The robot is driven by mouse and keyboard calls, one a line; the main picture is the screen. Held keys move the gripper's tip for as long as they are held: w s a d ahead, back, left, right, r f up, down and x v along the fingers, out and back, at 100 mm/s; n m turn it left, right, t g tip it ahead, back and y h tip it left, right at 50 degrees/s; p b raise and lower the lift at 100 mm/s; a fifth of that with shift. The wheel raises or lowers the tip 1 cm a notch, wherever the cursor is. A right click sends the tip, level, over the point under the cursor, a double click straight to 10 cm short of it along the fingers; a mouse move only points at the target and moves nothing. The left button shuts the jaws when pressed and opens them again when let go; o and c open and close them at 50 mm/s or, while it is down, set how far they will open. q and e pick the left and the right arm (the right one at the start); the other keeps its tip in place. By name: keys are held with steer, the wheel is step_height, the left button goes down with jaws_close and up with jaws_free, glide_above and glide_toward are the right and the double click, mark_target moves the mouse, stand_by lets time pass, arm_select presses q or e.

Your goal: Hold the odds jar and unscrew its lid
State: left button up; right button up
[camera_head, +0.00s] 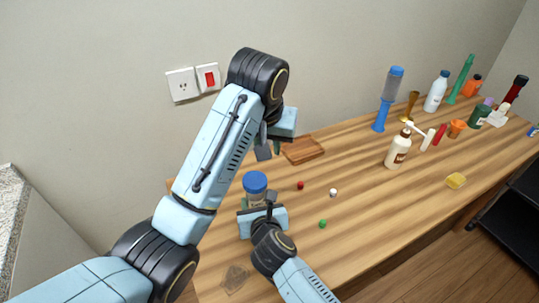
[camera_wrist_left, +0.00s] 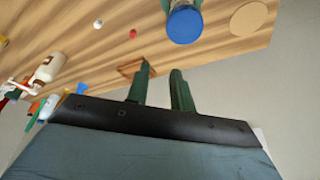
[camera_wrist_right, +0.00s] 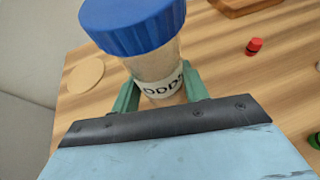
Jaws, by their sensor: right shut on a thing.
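The odds jar is clear with a blue lid (camera_head: 255,182) and a white label (camera_wrist_right: 162,88) whose lettering partly shows. It stands upright, apparently on the table, and the lid is on it. My right gripper (camera_head: 257,204) is shut around the jar's body below the lid, with a green finger on each side. My left gripper (camera_head: 269,149) is beyond the jar and higher than the lid, near the wall. In the left wrist view its two green fingers (camera_wrist_left: 160,72) are apart with nothing between them. The blue lid (camera_wrist_left: 184,25) shows beyond them, not touching.
A wooden board (camera_head: 303,149) lies at the wall behind. Small red (camera_head: 300,185), white (camera_head: 333,192) and green (camera_head: 322,223) pieces lie right of the jar. A pump bottle (camera_head: 398,152) and several other containers stand farther right. A pale round disc (camera_wrist_right: 86,75) lies left of the jar.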

arm_select(q)
steer(key=shift+v, duration=0.75)
arm_select(e)
steer(key=o, duration=1.1)
steer(key=shift+c, duration=0.2)
steer(key=shift+s, duration=0.1)
